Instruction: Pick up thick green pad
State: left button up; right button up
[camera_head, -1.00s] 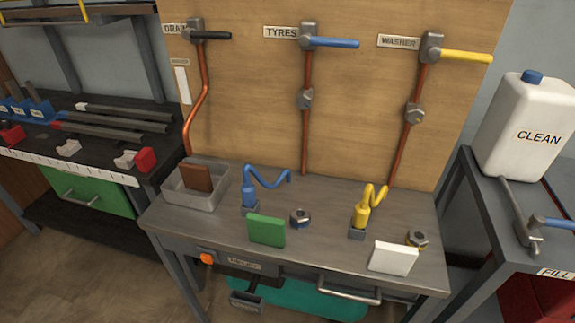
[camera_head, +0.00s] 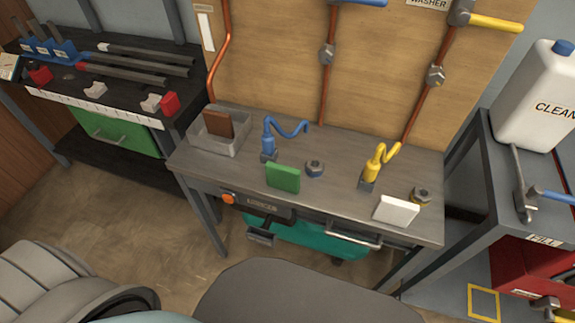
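The thick green pad (camera_head: 283,177) stands upright near the front edge of the grey workbench (camera_head: 330,208), in front of the blue curved nozzle (camera_head: 269,143). A hex nut fitting (camera_head: 314,169) sits just to its right. Nothing touches or covers the pad's front face. Neither of my grippers shows in the head view.
A brown pad (camera_head: 218,124) stands in a grey tray (camera_head: 228,148) at the bench's left end. A yellow nozzle (camera_head: 375,165) and a white pad (camera_head: 396,210) are to the right. A dark bench is at left, a white jug (camera_head: 537,95) at right.

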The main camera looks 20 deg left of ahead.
aim_at(283, 178)
jog(key=u, duration=1.55)
jog(key=k, duration=0.95)
jog(key=z, duration=1.5)
jog(key=i, duration=0.5)
jog(key=z, duration=0.05)
